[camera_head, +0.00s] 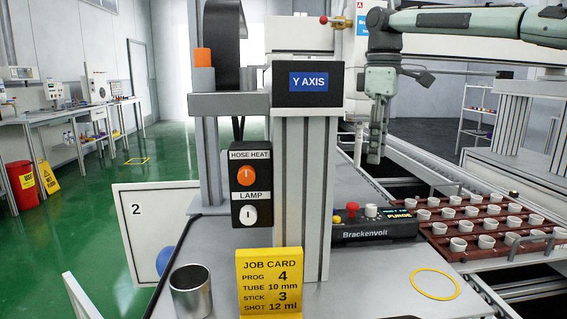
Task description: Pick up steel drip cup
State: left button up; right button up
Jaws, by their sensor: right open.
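The steel drip cup (190,291) stands upright on the grey worktop at the front left, just left of the yellow job card. It is a shiny open metal cylinder. My right gripper (376,150) hangs pointing down at the upper right, above and behind the Brackenvolt box. It holds nothing that I can see and is far from the cup, up and to the right. My left gripper does not show.
The yellow job card (269,283) stands close beside the cup. The Y axis column (303,200) and switch box (250,187) rise behind it. The Brackenvolt box (375,228), a yellow ring (435,284) and a brown tray (455,253) of white cups are at right.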

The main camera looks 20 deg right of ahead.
aim_at(190, 286)
jog(key=k+j, duration=1.55)
jog(key=k, duration=0.15)
